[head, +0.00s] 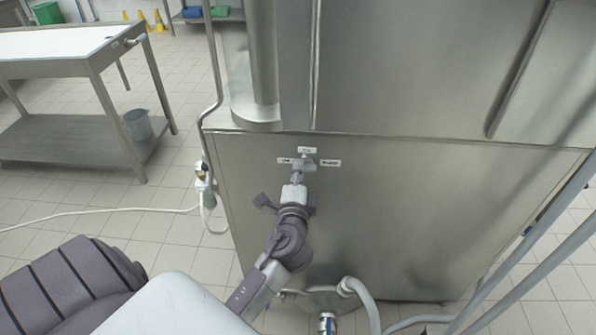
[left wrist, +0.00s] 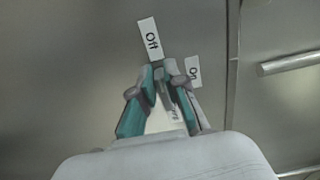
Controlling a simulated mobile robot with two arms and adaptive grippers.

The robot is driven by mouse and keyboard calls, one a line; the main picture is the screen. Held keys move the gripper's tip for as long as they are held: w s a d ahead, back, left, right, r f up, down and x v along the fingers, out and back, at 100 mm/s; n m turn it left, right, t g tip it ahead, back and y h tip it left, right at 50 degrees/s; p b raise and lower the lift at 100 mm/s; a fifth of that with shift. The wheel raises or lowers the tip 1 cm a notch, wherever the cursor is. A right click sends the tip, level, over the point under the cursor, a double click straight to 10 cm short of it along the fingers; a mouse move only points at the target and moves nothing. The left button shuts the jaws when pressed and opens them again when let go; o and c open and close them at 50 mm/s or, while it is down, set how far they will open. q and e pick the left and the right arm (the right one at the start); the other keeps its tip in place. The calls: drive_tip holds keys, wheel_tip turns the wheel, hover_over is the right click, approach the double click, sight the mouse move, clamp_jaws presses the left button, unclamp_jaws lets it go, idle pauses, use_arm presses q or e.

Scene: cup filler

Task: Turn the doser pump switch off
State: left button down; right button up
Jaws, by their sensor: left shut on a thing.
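The doser pump switch (head: 303,162) is a small grey knob on the steel front panel, among three small white labels whose print is too small to read in the head view. My left gripper (head: 297,175) reaches up to it from below and is shut on it. In the left wrist view the gripper (left wrist: 161,74) closes its two fingers around the knob, which is mostly hidden between them. An "Off" label (left wrist: 150,39) lies just beyond the fingertips, and an "On" label (left wrist: 193,72) lies to their right. A third label is partly hidden behind the fingers. My right gripper is out of view.
The steel machine panel (head: 420,215) fills the middle and right. A grey hose (head: 363,297) and a pipe fitting sit low below the switch. A white cable (head: 110,210) crosses the floor at left. A steel table (head: 60,75) with a grey bucket (head: 137,125) stands at upper left.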

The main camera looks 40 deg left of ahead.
use_arm(q)
drive_tip(key=c, duration=1.2)
unclamp_jaws()
drive_tip(key=v, duration=1.2)
drive_tip(key=shift+s, duration=0.1)
drive_tip(key=d+f+g+h+p, duration=0.1)
drive_tip(key=d+f+h, duration=0.15)
drive_tip(key=f, duration=0.65)
drive_tip(key=d+f+g+h+p, duration=0.1)
drive_tip(key=d+f+g+h, duration=0.15)
drive_tip(key=f, duration=0.65)
drive_tip(key=s+d+f+n+g+h+p, duration=0.1)
drive_tip(key=s+d+f+g+h, duration=0.15)
drive_tip(key=f, duration=0.55)
drive_tip(key=s+d+f+n+g+h, duration=0.1)
drive_tip(key=s+f, duration=0.3)
drive_tip(key=f, duration=0.5)
drive_tip(key=s+a+f+n+g+p, duration=0.1)
drive_tip(key=s+f+n+g, duration=0.1)
drive_tip(key=s+f, duration=0.3)
drive_tip(key=s+a+f+n+g+p, duration=0.1)
drive_tip(key=s+f, duration=0.4)
drive_tip(key=s, duration=0.7)
drive_tip(key=s+a+f+n+g+h+p, duration=0.1)
drive_tip(key=s+f+n+g, duration=0.3)
drive_tip(key=s, duration=0.5)
drive_tip(key=shift+s+a+f, duration=0.2)
drive_tip(key=shift+a+f, duration=0.6)
drive_tip(key=shift+f, duration=0.1)
